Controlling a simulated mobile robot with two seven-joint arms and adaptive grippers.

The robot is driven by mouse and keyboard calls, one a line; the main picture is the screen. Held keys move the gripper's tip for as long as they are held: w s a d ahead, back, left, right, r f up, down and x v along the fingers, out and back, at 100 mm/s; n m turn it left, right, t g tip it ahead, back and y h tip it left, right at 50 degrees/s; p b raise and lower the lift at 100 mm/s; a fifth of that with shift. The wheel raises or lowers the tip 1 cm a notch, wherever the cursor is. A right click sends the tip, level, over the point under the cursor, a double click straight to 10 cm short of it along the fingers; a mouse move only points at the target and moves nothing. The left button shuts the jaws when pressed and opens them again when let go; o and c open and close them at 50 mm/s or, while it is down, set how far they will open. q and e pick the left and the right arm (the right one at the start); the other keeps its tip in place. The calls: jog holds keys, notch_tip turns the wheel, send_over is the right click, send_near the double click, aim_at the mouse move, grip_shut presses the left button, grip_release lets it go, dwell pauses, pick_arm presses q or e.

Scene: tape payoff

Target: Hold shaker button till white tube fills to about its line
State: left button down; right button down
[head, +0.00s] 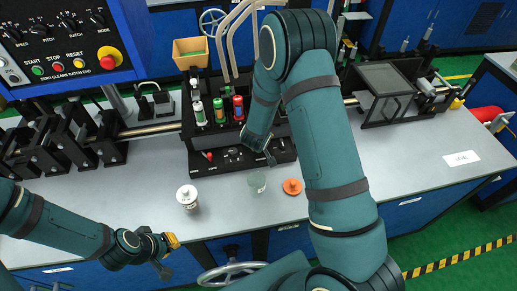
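A rack holds a white tube (199,112), a green tube (219,112) and a red tube (238,108). The white tube's line and fill level are too small to read. Below is a black panel (222,167) with small controls, including a red one (208,156). I cannot tell which is the shaker button. My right gripper (268,154) points down at the panel's right part; its fingers are small and dark, so contact and opening are unclear. My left gripper (169,257) is open and empty, low over the bench's front edge, away from the tubes.
A clear cup (257,183), an orange cap (292,186) and a white lidded jar (187,196) stand in front of the panel. A tan bin (190,53) is behind. A blue control box (60,45) is at upper left. The bench right of my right arm is mostly clear.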

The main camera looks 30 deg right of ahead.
jog(key=shift+f, duration=0.45)
dwell(0.7)
jog(key=shift+r, duration=0.15)
dwell(1.8)
jog(key=shift+r+p, duration=0.75)
notch_tip(320, 180, up, 2)
jog(key=shift+r+p, duration=0.25)
jog(key=shift+p, duration=1)
jog(key=shift+r, duration=1.25)
